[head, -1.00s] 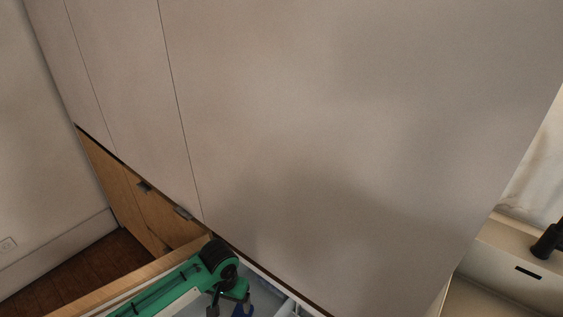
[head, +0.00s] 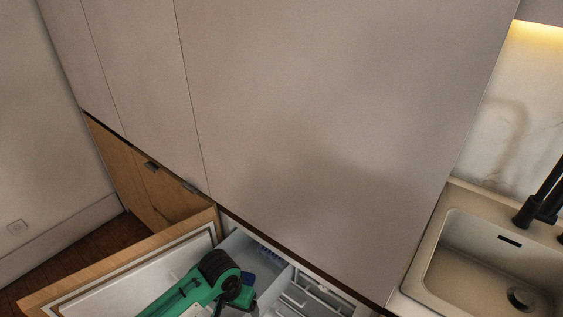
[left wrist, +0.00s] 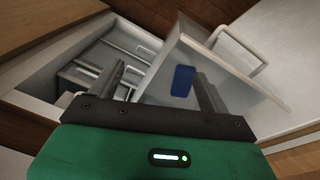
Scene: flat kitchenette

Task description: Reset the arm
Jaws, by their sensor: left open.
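A blue item (left wrist: 183,81) lies beyond the fingers, nearer the right one, against a pale panel. My right gripper is not in view.
A tall grey cabinet front (head: 330,110) rises behind the drawer. A beige sink (head: 480,260) with a black tap (head: 540,205) is at the right. Wooden cabinet fronts (head: 165,195) and dark floor (head: 120,235) are at the left. Pale compartments (left wrist: 105,62) show in the left wrist view.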

